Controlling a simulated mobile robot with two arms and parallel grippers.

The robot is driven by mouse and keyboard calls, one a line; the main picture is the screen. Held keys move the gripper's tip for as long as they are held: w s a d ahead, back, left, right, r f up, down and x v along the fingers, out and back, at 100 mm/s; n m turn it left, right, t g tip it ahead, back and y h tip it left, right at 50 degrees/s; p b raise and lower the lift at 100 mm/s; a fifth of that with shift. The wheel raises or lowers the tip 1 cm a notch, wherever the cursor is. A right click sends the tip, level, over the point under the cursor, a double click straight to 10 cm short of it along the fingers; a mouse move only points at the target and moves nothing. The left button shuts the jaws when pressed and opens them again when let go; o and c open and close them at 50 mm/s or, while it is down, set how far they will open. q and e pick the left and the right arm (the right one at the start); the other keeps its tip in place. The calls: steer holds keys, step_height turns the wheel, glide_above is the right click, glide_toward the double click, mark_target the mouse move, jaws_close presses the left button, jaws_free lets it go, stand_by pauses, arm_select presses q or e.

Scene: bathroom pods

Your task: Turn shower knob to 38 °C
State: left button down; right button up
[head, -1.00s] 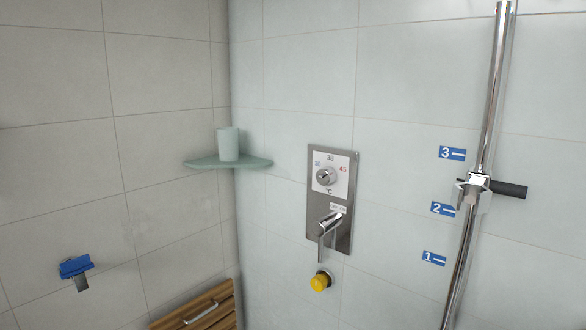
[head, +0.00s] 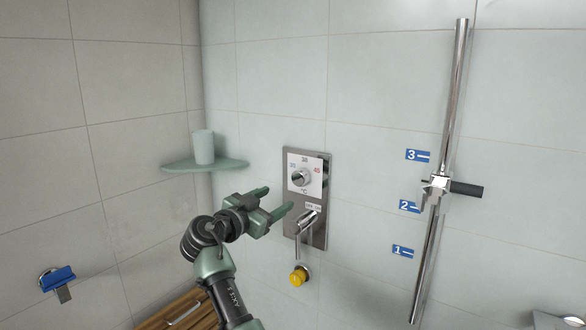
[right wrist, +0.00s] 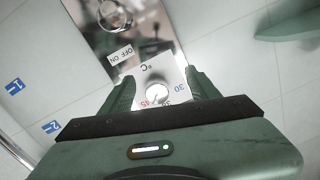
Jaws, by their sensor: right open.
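The shower knob (head: 301,177) is a round chrome dial on a white scale plate of a steel panel (head: 291,222). Its scale reads 30 at left, a top mark that looks like 38, and 45 at right. I cannot tell which way its pointer is set. My right gripper (head: 279,199) is open and empty, to the left of the panel and slightly below the knob. In the right wrist view the knob (right wrist: 157,93) appears between the two open fingers (right wrist: 160,84), apart from them. My left gripper is not in view.
A corner shelf (head: 230,163) holds a cup (head: 203,147) at left. A chrome rail (head: 452,100) stands at right. A wooden seat (head: 160,318) is below my right arm.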

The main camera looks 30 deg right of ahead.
mark_target(297, 178)
steer(key=shift+m+g+h, duration=0.4)
steer(key=shift+m+g, duration=0.1)
steer(key=shift+m, duration=0.4)
steer(key=d+r, duration=0.1)
steer(key=s+d+r+p, duration=0.1)
steer(key=r, duration=0.1)
steer(key=d+r+p, duration=0.1)
steer(key=shift+s+d+r, duration=0.15)
steer(key=shift+d+r, duration=0.05)
steer(key=shift+r, duration=0.2)
steer(key=x, duration=0.2)
steer(key=p+x, duration=0.1)
steer(key=x, duration=0.1)
steer(key=shift+s+d+f, duration=0.15)
steer(key=shift+s+f, duration=0.05)
steer(key=shift+f, duration=0.05)
steer(key=shift+w+d+f, duration=0.1)
steer(key=shift+w+f, duration=0.05)
steer(key=shift+w, duration=0.2)
steer(key=shift+a, duration=0.35)
steer(key=c, duration=0.4)
steer(key=shift+r, duration=0.2)
jaws_close()
